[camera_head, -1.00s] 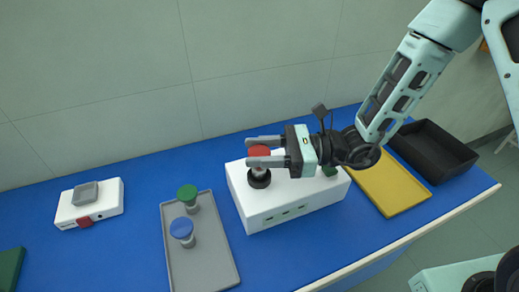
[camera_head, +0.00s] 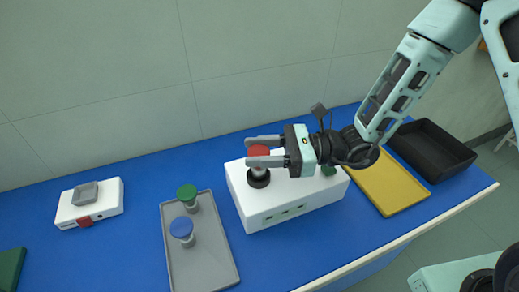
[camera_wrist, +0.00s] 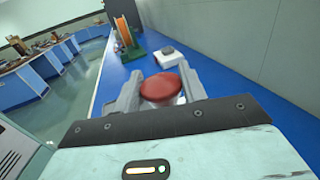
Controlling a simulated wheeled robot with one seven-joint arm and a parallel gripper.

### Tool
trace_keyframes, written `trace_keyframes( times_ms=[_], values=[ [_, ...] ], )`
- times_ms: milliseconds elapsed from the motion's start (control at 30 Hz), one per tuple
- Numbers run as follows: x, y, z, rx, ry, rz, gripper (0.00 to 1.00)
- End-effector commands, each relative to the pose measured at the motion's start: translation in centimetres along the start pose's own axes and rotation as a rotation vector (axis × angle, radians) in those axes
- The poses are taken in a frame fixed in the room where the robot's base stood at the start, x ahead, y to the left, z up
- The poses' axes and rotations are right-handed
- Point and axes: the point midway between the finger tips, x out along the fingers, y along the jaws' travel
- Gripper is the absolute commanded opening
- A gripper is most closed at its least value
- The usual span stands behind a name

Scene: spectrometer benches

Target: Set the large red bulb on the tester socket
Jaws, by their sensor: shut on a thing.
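The red bulb (camera_head: 259,151) has a wide red cap and a pale neck. It stands upright over a round black socket (camera_head: 259,179) on top of the white tester box (camera_head: 290,203). My gripper (camera_head: 265,150) reaches in from the right, level, with one finger on each side of the bulb just below the cap. It is shut on the bulb. In the wrist view the red cap (camera_wrist: 160,88) sits between the two fingers. The bulb's base meets the socket or is very close to it; I cannot tell whether it is seated.
A grey tray (camera_head: 210,262) with a green-capped bulb (camera_head: 187,195) and a blue-capped bulb (camera_head: 182,230) lies left of the box. A yellow tray (camera_head: 398,190) and a black bin (camera_head: 432,150) lie right. A white device (camera_head: 90,205) stands far left. Blue bench between is clear.

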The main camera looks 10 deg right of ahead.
Motion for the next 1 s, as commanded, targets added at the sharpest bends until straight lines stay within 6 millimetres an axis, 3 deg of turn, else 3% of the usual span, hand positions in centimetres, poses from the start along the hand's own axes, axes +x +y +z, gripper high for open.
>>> trace_keyframes(
  times_ms=[567, 600, 633, 1000],
  values=[
    [-0.01, -0.01, -1.02, 0.0, 0.0, 0.0, 0.18],
    [0.0, -0.01, -1.02, 0.0, 0.0, 0.0, 0.44],
    [-0.01, -0.01, -0.97, 0.0, 0.0, 0.0, 0.5],
    [-0.43, -0.06, -0.93, 0.001, 0.001, -0.002, 0.5]
  ],
)
